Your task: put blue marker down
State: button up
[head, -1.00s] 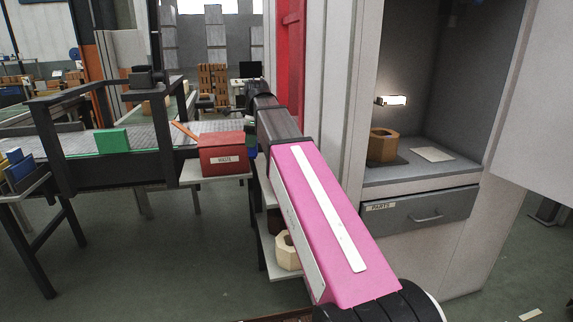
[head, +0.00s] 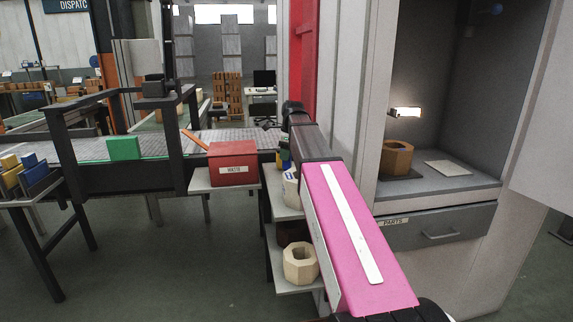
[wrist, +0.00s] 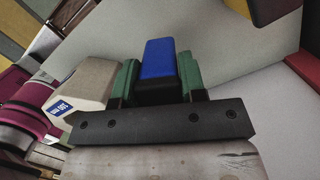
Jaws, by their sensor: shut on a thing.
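In the wrist view my gripper (wrist: 159,82) has its two green fingers shut on the blue marker (wrist: 160,58), a blue block shape with a dark lower part. A pale grey surface lies around and beyond it; I cannot tell whether the marker touches it. In the head view my pink arm hides most of the gripper, near the shelf unit (head: 283,212) beside the red waste box (head: 233,165). A cream object with a blue-and-white label (wrist: 72,92) is just left of the fingers in the wrist view.
A cream octagonal ring (head: 300,264) sits on the lower shelf. A conveyor with a green block (head: 124,149) runs at the left. At the right, a cabinet alcove holds a brown octagonal ring (head: 396,158) above a parts drawer (head: 440,228). A dark object (wrist: 262,10) is at the wrist view's top.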

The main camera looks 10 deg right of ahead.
aim_at(286, 163)
jog(key=shift+d+f, duration=0.1)
jog(key=shift+f, duration=2)
jog(key=o, duration=0.8)
jog(key=shift+f, duration=0.1)
jog(key=shift+c, duration=0.2)
jog(key=r, duration=0.4)
jog(key=d+r, duration=0.1)
jog(key=r, duration=0.7)
jog(key=shift+s+d+r, duration=0.1)
jog(key=shift+s+d, duration=0.2)
jog(key=shift+d, duration=0.05)
